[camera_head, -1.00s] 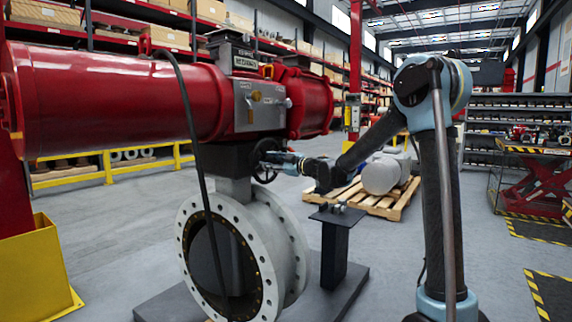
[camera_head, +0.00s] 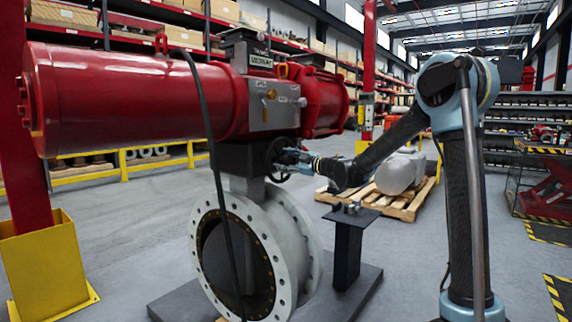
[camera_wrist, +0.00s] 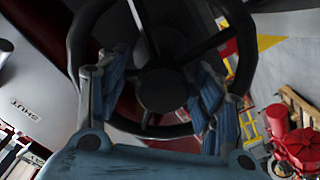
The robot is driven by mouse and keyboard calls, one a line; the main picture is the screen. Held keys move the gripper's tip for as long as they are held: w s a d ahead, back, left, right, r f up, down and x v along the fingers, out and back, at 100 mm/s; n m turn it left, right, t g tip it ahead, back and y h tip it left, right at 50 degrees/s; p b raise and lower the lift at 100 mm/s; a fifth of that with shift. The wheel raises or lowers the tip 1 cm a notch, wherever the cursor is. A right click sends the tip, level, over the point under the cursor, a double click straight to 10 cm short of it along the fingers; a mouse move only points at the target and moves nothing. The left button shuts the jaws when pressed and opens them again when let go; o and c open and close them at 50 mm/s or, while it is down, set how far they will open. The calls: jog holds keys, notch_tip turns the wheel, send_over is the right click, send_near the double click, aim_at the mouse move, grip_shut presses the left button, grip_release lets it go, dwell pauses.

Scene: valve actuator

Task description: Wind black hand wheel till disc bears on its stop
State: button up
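The black hand wheel (camera_head: 271,157) sits under the red actuator, above the white flanged valve (camera_head: 283,235). In the wrist view, the wheel (camera_wrist: 77,45) fills the top middle, with spokes and a round hub (camera_wrist: 161,90). My gripper (camera_head: 284,158) is at the wheel's front. In the wrist view, its blue-padded fingers (camera_wrist: 158,92) are spread, one on each side of the hub, with gaps to it. I cannot tell whether they touch spokes or rim. The valve bore (camera_head: 226,262) is dark, and I cannot clearly make out the disc's angle or its stop.
The red actuator (camera_head: 140,98) carries a grey indicator panel (camera_head: 275,103). A black hose (camera_head: 213,150) hangs before the valve. A black stand (camera_head: 349,250) with small parts is right of the valve. A pallet (camera_head: 405,207) lies behind.

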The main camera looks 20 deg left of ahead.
jog(key=shift+d, duration=0.1)
jog(key=v, duration=1.2)
